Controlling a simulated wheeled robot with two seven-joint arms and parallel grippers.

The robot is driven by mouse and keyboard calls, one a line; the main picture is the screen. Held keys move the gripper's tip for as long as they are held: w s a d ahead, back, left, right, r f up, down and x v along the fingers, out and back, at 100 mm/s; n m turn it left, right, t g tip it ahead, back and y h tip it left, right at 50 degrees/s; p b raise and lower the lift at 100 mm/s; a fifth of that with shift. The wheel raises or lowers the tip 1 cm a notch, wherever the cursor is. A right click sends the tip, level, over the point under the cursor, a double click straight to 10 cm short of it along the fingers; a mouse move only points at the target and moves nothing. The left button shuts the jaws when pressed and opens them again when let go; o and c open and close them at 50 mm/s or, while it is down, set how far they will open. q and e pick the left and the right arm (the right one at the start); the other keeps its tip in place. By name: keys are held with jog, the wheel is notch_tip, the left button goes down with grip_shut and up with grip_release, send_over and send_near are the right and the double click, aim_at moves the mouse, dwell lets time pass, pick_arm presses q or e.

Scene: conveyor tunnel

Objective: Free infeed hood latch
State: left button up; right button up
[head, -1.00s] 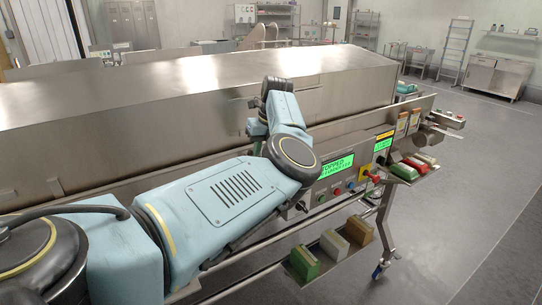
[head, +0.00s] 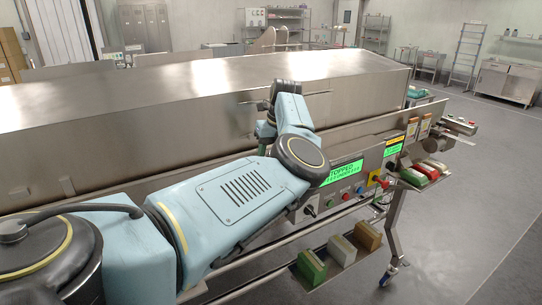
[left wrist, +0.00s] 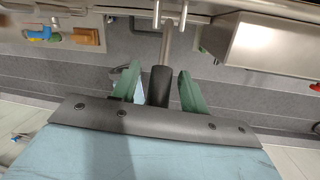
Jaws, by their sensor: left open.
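The long steel hood (head: 110,140) covers the conveyor and is closed along its near side in the head view. My left arm reaches across to the hood's near side, and its wrist hides most of the gripper there. In the left wrist view my left gripper (left wrist: 160,75) is open, with two green fingers spread. A black grip (left wrist: 160,86) on a metal rod (left wrist: 168,40) lies between the fingers, with gaps visible on both sides. It looks like the latch handle, but its lower end is hidden behind my wrist. My right gripper is out of view.
A control panel with a green screen reading "STOPPED" (head: 342,172) stands beside my forearm. A caster leg (head: 393,235) stands on the floor, which is open to the right.

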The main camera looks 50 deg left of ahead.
pick_arm(q)
jog(key=b+v, duration=0.2)
jog(key=v, duration=1.1)
jog(key=shift+r, duration=0.2)
jog(key=shift+a, duration=0.1)
